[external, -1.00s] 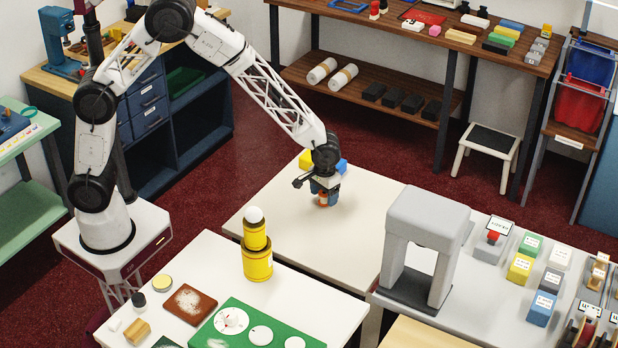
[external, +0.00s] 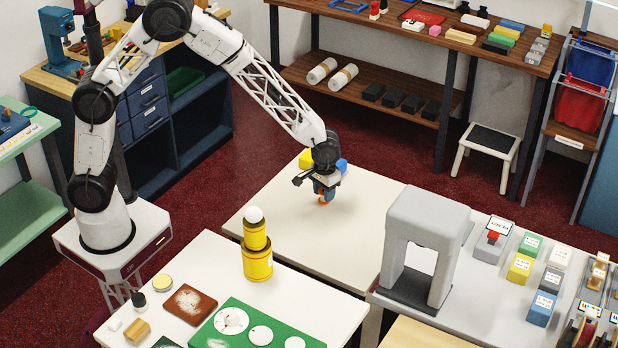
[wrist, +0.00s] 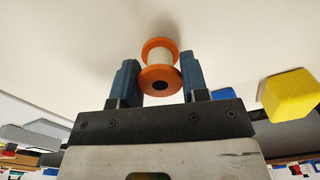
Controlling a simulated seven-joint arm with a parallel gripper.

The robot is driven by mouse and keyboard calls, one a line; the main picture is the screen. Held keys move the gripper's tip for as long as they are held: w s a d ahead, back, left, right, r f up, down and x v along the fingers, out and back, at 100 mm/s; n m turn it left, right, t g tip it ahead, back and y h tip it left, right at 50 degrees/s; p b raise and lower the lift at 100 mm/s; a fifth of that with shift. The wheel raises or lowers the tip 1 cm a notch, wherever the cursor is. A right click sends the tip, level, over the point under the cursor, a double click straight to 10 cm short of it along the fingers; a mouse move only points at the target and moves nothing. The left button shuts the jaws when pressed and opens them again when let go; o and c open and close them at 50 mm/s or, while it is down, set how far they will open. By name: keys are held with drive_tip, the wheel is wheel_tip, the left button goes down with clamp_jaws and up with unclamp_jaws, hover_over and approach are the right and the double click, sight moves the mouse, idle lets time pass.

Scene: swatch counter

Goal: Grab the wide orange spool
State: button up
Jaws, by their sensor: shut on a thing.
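The orange spool (wrist: 160,79) has two orange flanges and a pale core. In the wrist view it sits between the two blue fingers of my gripper (wrist: 160,70), which are shut on it. In the external view my gripper (external: 325,189) points down over the white table, with a bit of the orange spool (external: 323,202) showing at its fingertips. The fingers hide most of the spool there. I cannot tell whether the spool touches the table.
A yellow block (external: 306,158) and a blue block (external: 342,165) are just behind my gripper. The white table (external: 350,240) is clear in front. A stack of yellow cans (external: 257,262) stands on the nearer table, and a grey arch (external: 428,225) stands to the right.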

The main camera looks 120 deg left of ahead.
drive_tip(key=shift+r, duration=0.5)
drive_tip(key=shift+s+d+r, duration=0.1)
drive_tip(key=shift+s+r, duration=0.05)
drive_tip(key=shift+r, duration=0.8)
drive_tip(key=s+d, duration=0.3)
drive_tip(key=s, duration=0.1)
drive_tip(key=s+d+r, duration=0.1)
drive_tip(key=s+d, duration=0.2)
drive_tip(key=s, duration=0.1)
drive_tip(key=s+d, duration=0.3)
drive_tip(key=s, duration=0.1)
drive_tip(key=shift+s+r, duration=0.15)
drive_tip(key=shift+s, duration=0.25)
